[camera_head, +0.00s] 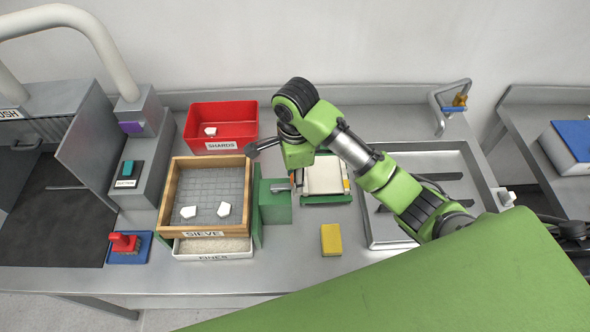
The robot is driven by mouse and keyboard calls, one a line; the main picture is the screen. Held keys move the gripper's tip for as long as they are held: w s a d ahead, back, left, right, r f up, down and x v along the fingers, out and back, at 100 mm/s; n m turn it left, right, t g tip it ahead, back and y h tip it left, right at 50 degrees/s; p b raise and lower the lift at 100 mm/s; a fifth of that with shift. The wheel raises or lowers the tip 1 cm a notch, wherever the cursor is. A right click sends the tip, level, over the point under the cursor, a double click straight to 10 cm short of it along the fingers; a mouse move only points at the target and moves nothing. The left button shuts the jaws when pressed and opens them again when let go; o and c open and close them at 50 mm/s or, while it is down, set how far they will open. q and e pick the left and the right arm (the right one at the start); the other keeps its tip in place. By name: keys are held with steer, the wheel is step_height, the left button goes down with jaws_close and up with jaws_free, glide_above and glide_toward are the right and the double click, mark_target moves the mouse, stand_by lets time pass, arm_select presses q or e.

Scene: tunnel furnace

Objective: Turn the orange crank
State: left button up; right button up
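No orange crank can be clearly made out. A green box (275,207) stands against the right side of the wooden sieve (165,195), and a short grey piece shows at its top. I cannot tell whether that piece is part of a crank. My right arm reaches in from the right, and its green wrist hangs above and behind the green box. The wrist hides the area beneath it. A dark piece sticks out left of the wrist towards the sieve's back right corner. My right gripper's fingers cannot be told apart. My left gripper is not in view.
The sieve holds white shards above a white FINES tray (213,256). A red SHARDS bin (221,112) stands behind. A yellow block (331,240), a red-handled brush (125,242) and a metal tray (480,180) lie around. The front bench between sieve and yellow block is clear.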

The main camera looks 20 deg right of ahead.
step_height(320, 180, up, 12)
stand_by(0.6)
stand_by(1.0)
